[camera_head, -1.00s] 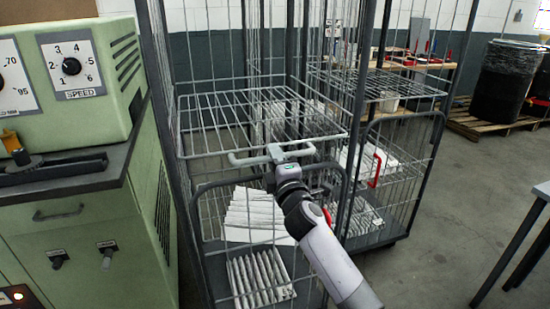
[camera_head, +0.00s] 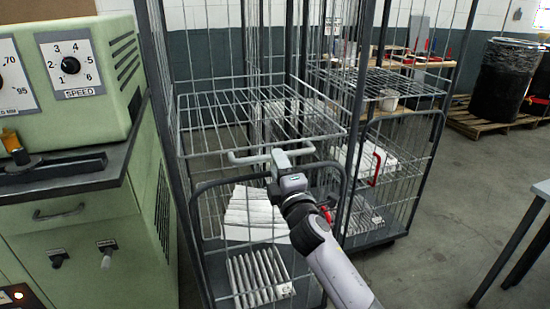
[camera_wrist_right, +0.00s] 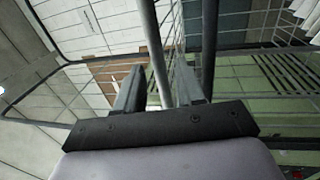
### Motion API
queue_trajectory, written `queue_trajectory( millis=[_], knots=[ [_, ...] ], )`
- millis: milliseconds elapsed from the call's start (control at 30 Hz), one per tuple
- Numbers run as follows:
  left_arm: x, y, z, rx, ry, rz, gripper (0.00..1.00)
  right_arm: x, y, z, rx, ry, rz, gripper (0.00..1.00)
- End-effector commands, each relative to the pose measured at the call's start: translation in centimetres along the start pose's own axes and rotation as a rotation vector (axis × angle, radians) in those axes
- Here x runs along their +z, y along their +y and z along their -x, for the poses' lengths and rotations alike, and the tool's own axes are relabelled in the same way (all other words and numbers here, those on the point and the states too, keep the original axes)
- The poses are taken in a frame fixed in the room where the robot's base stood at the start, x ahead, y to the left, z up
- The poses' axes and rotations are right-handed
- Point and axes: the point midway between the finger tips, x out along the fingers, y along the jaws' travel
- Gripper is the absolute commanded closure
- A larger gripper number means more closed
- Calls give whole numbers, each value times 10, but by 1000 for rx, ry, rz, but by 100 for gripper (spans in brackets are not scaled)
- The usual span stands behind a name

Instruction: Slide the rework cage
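The rework cage is taken to be the near grey wire roll cage (camera_head: 335,180), which stands upright on the floor in the head view. It has a grey-green handle bar (camera_head: 245,158) across its front, below a wire shelf. My right gripper (camera_head: 277,153) is at the middle of this bar. In the right wrist view my right gripper's fingers (camera_wrist_right: 158,75) are spread apart, with a grey bar showing between them and no clear grip on it. Whether the fingers touch the handle is hard to tell. My left gripper is not in view.
White pleated filters (camera_head: 258,275) lie low in the near cage. A second cage (camera_head: 440,130) with a red handle (camera_head: 377,168) stands close behind to the right. A green machine (camera_head: 80,215) stands close on the left. A dark table leg (camera_head: 510,250) is at right; floor between is clear.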

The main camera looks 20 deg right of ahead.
Motion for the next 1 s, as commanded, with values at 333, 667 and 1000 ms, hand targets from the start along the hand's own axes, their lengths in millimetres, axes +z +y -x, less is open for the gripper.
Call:
queue_trajectory(
  millis=[333, 667, 1000],
  knots=[
    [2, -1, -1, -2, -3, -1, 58, 0, -1, 35, -2, 1, 1, 62],
    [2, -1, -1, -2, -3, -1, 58, 0, 0, 37, -1, 1, 1, 62],
    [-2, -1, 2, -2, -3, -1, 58, 1, -17, 49, -49, 4, -66, 62]
  ],
)
